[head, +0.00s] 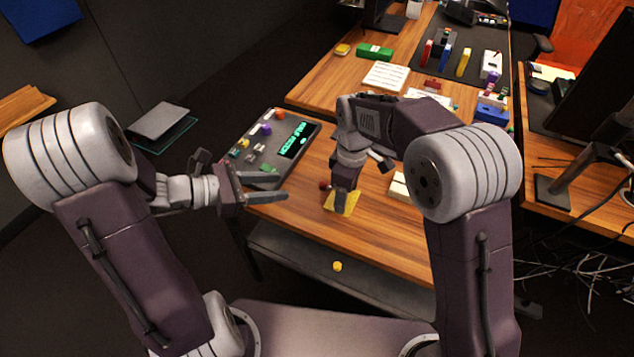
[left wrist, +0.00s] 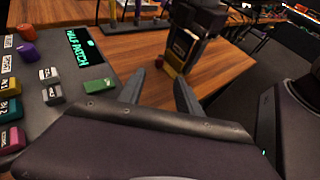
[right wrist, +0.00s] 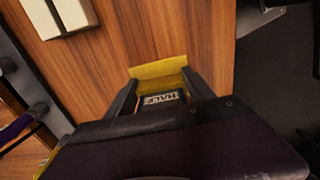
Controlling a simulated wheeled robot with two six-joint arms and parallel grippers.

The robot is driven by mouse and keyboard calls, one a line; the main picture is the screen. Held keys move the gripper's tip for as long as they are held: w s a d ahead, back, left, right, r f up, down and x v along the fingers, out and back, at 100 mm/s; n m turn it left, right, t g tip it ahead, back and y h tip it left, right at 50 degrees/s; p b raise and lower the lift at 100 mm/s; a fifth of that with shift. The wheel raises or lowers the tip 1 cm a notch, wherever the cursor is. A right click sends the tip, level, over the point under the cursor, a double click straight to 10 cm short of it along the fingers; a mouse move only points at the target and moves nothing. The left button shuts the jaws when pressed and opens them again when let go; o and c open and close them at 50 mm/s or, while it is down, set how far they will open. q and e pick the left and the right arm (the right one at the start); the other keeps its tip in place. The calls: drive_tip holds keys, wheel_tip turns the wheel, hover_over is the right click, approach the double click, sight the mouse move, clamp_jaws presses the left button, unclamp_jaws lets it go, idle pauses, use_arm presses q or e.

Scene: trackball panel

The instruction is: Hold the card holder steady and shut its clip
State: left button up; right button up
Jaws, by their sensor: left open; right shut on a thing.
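The yellow card holder (head: 345,208) is at the front edge of the wooden desk. My right gripper (head: 342,190) points down over it and is shut on it. In the right wrist view a yellow plate of the holder (right wrist: 158,72) shows beyond the fingers, and a dark card with a label reading "HALF" (right wrist: 160,98) lies between them. I cannot tell the clip apart or see its state. My left gripper (head: 268,187) is open and empty, left of the holder and apart from it. In the left wrist view its spread fingers (left wrist: 160,92) point towards the right gripper.
A dark panel (head: 262,165) with coloured blocks and a lit display reading "HALF PATCH" (left wrist: 88,44) is at the desk's left. A small red ball (head: 324,185) is beside my right gripper. A white block (head: 398,187) lies right of it. Bare wood separates panel and holder.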

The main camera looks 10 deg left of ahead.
sight(320, 183)
use_arm(q)
drive_tip(key=x, duration=1.2)
clamp_jaws()
